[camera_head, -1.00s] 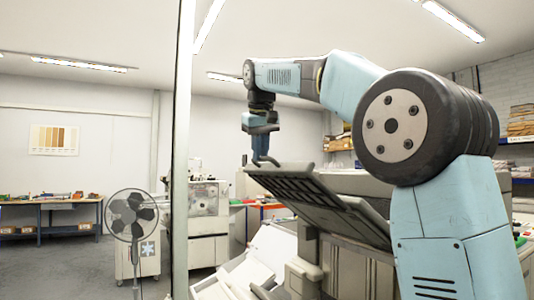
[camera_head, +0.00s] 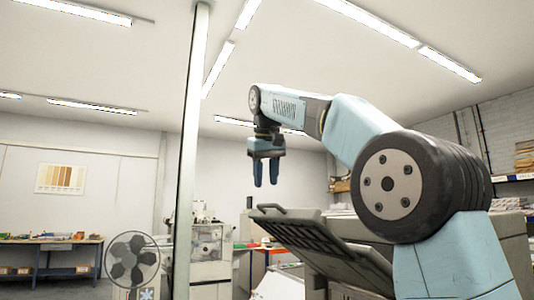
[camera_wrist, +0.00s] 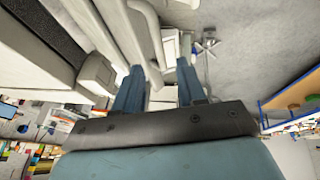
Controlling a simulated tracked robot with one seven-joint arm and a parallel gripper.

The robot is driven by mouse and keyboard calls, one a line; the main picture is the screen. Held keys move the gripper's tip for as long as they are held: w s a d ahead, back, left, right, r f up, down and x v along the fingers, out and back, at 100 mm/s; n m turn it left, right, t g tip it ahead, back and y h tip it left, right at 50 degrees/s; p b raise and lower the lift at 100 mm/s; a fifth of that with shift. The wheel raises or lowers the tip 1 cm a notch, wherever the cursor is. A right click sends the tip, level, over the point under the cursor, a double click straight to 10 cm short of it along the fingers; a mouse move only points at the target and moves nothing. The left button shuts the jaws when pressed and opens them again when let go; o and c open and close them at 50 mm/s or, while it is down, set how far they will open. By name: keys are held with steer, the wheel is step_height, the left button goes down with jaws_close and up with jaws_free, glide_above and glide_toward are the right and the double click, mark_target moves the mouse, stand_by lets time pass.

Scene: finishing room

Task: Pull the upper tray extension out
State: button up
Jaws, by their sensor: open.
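A grey slatted upper tray (camera_head: 318,243) slopes up to the left from the machine in the head view. A thin bent piece, perhaps the tray extension's end (camera_head: 271,207), sticks up at its raised left edge. My gripper (camera_head: 266,185) points down just above this end, with a small gap in the picture. Its two fingers are apart and nothing shows between them. In the wrist view my gripper (camera_wrist: 158,74) is also open, with pale machine parts beyond the fingers. I cannot tell which of those parts is the extension.
A pale upright post (camera_head: 185,150) stands left of my gripper. A fan (camera_head: 132,258) stands at the lower left, with a workbench (camera_head: 45,255) behind it. Another machine (camera_head: 210,245) stands behind the post. The air around my gripper is clear.

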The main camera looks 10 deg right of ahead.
steer(key=v, duration=0.7)
steer(key=shift+r, duration=0.4)
stand_by(0.3)
